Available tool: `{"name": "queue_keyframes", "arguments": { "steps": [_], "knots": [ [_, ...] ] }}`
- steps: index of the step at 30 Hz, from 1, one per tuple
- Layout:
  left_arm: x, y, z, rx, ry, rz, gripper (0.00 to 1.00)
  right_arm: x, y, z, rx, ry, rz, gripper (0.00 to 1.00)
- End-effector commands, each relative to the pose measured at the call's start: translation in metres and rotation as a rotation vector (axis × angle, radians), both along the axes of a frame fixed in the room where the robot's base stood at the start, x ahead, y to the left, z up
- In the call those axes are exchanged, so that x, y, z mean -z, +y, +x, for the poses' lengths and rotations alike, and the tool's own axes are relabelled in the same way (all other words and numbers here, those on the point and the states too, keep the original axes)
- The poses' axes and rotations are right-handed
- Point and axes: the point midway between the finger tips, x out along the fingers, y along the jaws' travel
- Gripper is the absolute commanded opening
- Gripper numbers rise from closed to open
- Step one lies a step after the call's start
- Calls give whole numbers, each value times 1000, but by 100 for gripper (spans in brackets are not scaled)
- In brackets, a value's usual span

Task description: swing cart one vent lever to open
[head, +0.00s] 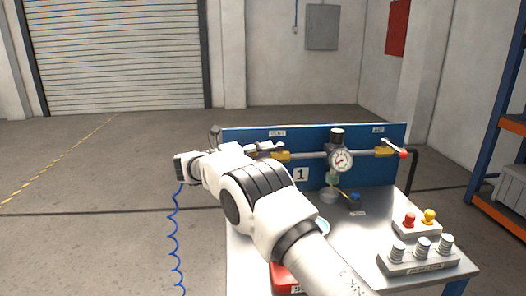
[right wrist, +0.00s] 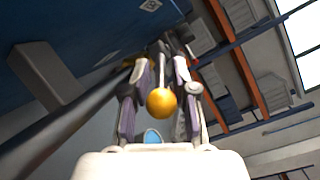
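The cart one panel (head: 312,140) is blue, with a white "1" plate (head: 301,174) and a vent label (head: 277,133) at upper left. The vent valve's yellow body (head: 283,156) sits on a grey pipe under that label. My right gripper (head: 268,147) is at the vent valve; my arm hides part of this area in the head view. In the right wrist view, a lever rod with a yellow ball knob (right wrist: 162,103) lies between the two fingers (right wrist: 164,72). The fingers look apart, with gaps beside the rod. My left gripper is out of view.
A pressure gauge (head: 341,160) sits mid-pipe. A second lever with a red tip (head: 403,155) is at the right. Red and yellow buttons (head: 418,221) and several grey knobs (head: 422,248) stand on the cart top (head: 375,232). An orange-and-blue rack (head: 507,125) stands at right.

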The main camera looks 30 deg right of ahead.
Motion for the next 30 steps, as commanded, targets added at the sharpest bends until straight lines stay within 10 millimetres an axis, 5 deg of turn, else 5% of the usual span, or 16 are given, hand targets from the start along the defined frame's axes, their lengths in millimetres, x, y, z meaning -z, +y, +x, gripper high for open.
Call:
{"name": "queue_keyframes", "arguments": {
  "steps": [12,24,30],
  "knots": [
    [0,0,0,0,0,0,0,0,4,1,-5,-2,0,36],
    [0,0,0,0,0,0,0,-1,70,3,-5,-4,-1,36],
    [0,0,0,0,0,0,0,-1,82,2,-4,-3,0,36]
  ]
}}
